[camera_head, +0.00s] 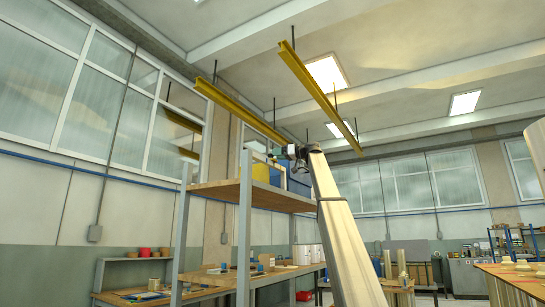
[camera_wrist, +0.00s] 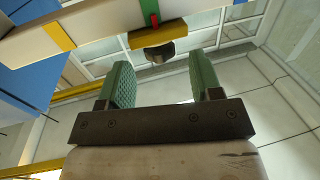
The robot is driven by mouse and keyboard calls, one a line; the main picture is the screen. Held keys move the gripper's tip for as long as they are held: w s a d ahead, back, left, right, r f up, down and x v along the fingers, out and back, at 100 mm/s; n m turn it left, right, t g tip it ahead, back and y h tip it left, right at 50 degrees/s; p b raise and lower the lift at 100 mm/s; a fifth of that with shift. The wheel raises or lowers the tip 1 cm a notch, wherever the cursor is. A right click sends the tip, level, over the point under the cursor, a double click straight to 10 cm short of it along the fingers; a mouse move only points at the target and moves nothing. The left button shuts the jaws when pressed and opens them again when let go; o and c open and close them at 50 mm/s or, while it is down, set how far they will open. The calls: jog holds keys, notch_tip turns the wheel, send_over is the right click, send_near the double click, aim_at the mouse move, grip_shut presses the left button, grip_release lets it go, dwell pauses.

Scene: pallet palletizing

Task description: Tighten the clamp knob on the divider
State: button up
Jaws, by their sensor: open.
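In the wrist view a dark round knob (camera_wrist: 159,53) sits under a yellow block on the pale divider (camera_wrist: 98,24). A green strip and a red strip lie beside that block. My gripper (camera_wrist: 159,82) has its two green ribbed fingers spread apart with nothing between them. The knob appears beyond the fingertips, roughly midway between them; I see no contact. In the head view my gripper (camera_head: 275,154) is small, at the top of the shelf by the bins. The knob is too small to make out there.
A yellow bin (camera_head: 260,172) and a blue bin (camera_head: 299,186) stand on the wooden shelf (camera_head: 227,193). A grey upright post (camera_head: 244,230) rises at the shelf's near corner. In the wrist view a blue surface (camera_wrist: 30,65) fills the left side; open room lies to the right.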

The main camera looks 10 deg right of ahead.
aim_at(271, 157)
jog(key=shift+x, duration=1.7)
jog(key=c, duration=0.9)
jog(key=shift+s+t, duration=0.1)
jog(key=shift+t, duration=0.2)
jog(key=shift+s+m+t+h, duration=0.15)
jog(key=shift+m+t+h, duration=0.75)
jog(key=shift+m+t, duration=0.25)
jog(key=m+t+h, duration=0.1)
jog(key=t+h, duration=0.1)
jog(key=m+t+h, duration=0.2)
jog(key=shift+s+a+m, duration=0.1)
jog(key=shift+a+m, duration=0.1)
jog(key=shift+m, duration=0.05)
jog(key=m+t+h, duration=0.1)
jog(key=m+h, duration=0.2)
jog(key=h, duration=0.1)
jog(key=m+t+h, duration=0.2)
jog(key=m+h, duration=0.1)
jog(key=h, duration=0.2)
jog(key=shift+a, duration=0.15)
jog(key=shift+m+h, duration=0.4)
jog(key=shift+h, duration=0.1)
